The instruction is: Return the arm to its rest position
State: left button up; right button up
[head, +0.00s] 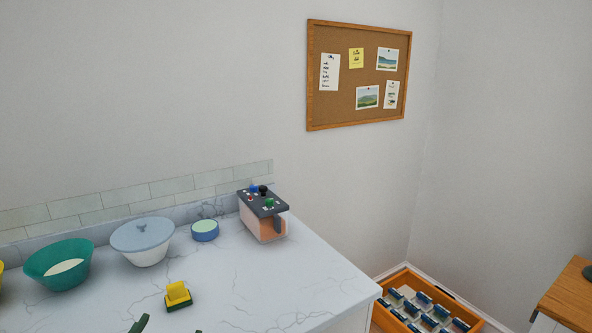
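A white marbled counter (240,270) holds a teal bowl (45,272), a lidded bowl (143,240), a round blue-green container (205,230), a yellow-green sponge-like item (178,294) and a box-shaped appliance (264,216). A wooden crate (405,272) of packets and a wooden surface (572,295) are right.

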pick_arm(q)
jog(key=s+f+n+g, duration=0.1)
jog(key=s+f+g, duration=0.6)
jog(key=s, duration=0.4)
jog(key=s+f+n+g, duration=0.1)
jog(key=s+f+g, duration=0.6)
jog(key=s, duration=0.4)
notch_tip(320, 180, down, 25)
jog(key=s+a+f+g, duration=0.1)
jog(key=s+a+f, duration=0.2)
jog(key=s+f, duration=1.3)
jog(key=shift+s+m+h, duration=0.3)
jog(key=shift+s+m, duration=0.1)
jog(key=shift+s, duration=0.2)
